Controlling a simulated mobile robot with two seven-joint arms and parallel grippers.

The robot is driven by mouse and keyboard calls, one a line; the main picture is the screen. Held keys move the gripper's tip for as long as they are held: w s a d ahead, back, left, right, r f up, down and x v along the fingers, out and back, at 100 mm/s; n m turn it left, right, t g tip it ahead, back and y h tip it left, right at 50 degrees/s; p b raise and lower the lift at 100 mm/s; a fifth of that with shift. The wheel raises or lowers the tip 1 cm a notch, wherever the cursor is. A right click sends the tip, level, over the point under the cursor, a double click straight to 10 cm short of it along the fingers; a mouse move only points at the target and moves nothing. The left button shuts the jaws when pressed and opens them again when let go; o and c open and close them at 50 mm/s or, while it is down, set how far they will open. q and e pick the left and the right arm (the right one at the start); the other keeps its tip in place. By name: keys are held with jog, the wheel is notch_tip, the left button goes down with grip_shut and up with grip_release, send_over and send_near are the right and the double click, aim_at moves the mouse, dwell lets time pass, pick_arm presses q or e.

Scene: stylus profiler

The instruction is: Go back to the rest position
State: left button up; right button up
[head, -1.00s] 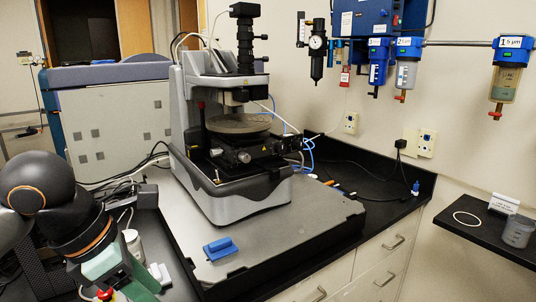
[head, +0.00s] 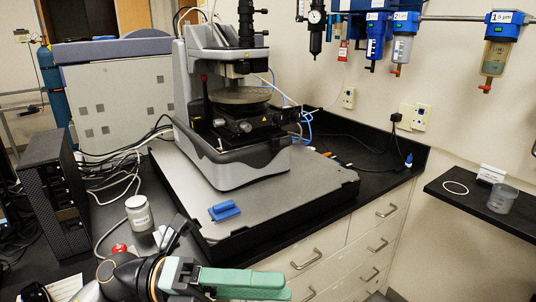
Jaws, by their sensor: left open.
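My left gripper (head: 284,287) is low in the head view, with its green fingers pointing right. It is open, and I see nothing between the fingers. It is in front of the bench edge, below the blue block in the picture and clear of the profiler. The stylus profiler (head: 238,160) stands on a grey slab (head: 185,185), with a round stage (head: 240,96) under its head. The blue block (head: 224,211) lies on the slab's front part. My right gripper is out of view.
A white lidded jar (head: 139,213) and a red button (head: 119,249) are on the bench left of the slab. A black computer tower (head: 55,195) stands farther left. Drawers (head: 345,250) are below the bench. A black shelf (head: 475,205) at right holds a ring and a cup.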

pick_arm(q)
jog(key=w+a+f+n+t+y, duration=0.4)
jog(key=w+f+n+t, duration=0.25)
jog(key=n+t, duration=0.6)
jog(key=w+a+f+n+t+y, duration=0.3)
jog(key=w+a+f+n+t, duration=0.35)
jog(key=n, duration=0.95)
jog(key=s+a+f+n+g+y, duration=0.1)
jog(key=s+a+f+n+y, duration=0.2)
jog(key=f, duration=0.6)
jog(key=s+a+f+n+y, duration=0.1)
jog(key=s+f+n+y, duration=0.35)
jog(key=f, duration=0.45)
jog(key=s+a+f+n+g+y, duration=0.1)
jog(key=s+f+n+g, duration=0.3)
jog(key=s+f, duration=0.6)
notch_tip(320, 180, down, 3)
jog(key=shift+a+r+g+y, duration=0.15)
jog(key=shift+a+g+y, duration=0.25)
jog(key=shift+g+y, duration=0.3)
jog(key=shift+s, duration=0.1)
